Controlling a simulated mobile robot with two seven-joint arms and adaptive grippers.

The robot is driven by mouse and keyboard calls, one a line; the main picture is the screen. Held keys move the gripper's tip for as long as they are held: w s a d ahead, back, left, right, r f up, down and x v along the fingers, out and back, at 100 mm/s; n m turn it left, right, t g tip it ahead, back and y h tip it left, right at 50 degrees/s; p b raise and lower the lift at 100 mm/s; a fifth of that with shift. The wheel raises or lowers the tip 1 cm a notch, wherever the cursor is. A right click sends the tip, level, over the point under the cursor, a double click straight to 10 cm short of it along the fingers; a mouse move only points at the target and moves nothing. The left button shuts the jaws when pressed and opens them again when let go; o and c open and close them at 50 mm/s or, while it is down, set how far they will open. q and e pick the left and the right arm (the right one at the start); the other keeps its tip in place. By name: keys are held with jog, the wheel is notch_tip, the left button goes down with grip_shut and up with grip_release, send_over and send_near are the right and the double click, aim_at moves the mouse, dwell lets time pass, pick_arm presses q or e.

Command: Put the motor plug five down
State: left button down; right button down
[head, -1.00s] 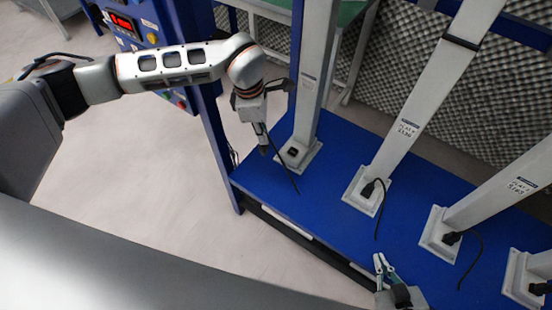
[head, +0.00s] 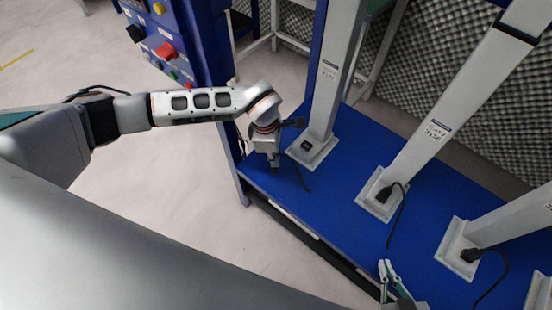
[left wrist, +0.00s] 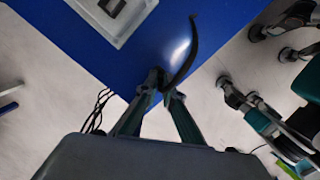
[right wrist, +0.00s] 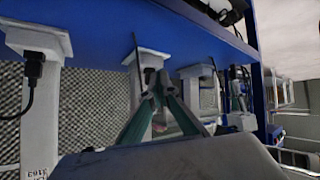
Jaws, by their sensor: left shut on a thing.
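My left gripper (head: 273,168) is shut on the black motor plug (left wrist: 164,80), low over the near left corner of the blue platform. The plug is mostly hidden between the fingers. Its black cable (left wrist: 190,55) curves away over the blue surface; it also shows in the head view (head: 301,178). I cannot tell whether the plug touches the surface. The nearest post's base (head: 312,150) has a dark socket (head: 306,146) with no plug in it. My right gripper (head: 386,268) is at the platform's front edge, its fingertips close together; I see nothing in them.
Other grey posts stand along the blue platform (head: 340,195), with black plugs (head: 384,194) (head: 470,255) and trailing cables in their bases. A blue cabinet (head: 185,45) with buttons stands at the back left. Bare platform lies between the bases and the front edge.

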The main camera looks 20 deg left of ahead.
pick_arm(q)
jog(key=shift+s+f, duration=0.1)
jog(key=shift+f, duration=0.75)
jog(key=shift+r, duration=0.15)
jog(key=c, duration=2.6)
grip_release()
jog(key=o, duration=0.4)
pick_arm(e)
jog(key=shift+w+a+r, duration=0.1)
